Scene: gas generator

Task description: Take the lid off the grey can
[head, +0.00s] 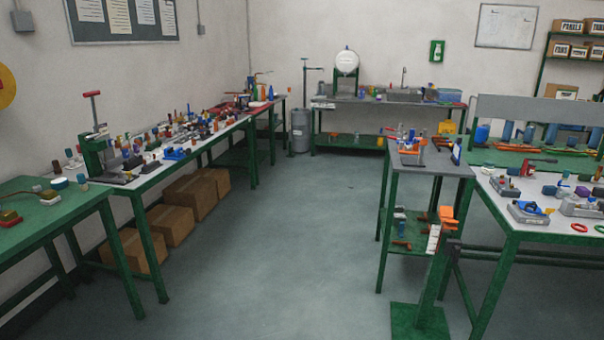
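A grey can-like cylinder (300,131) stands upright on the floor in the far corner, between the left bench row and the back table. Its top looks covered, but it is too small to tell the lid from the body. It is far from me across the room. Neither of my grippers is in view.
A long cluttered bench (150,168) runs along the left wall, with cardboard boxes (190,197) under it. A green bench (40,215) is near left. A back table (380,103) stands at the far wall. A small cart (440,165) and workbench are right. The middle floor (290,240) is clear.

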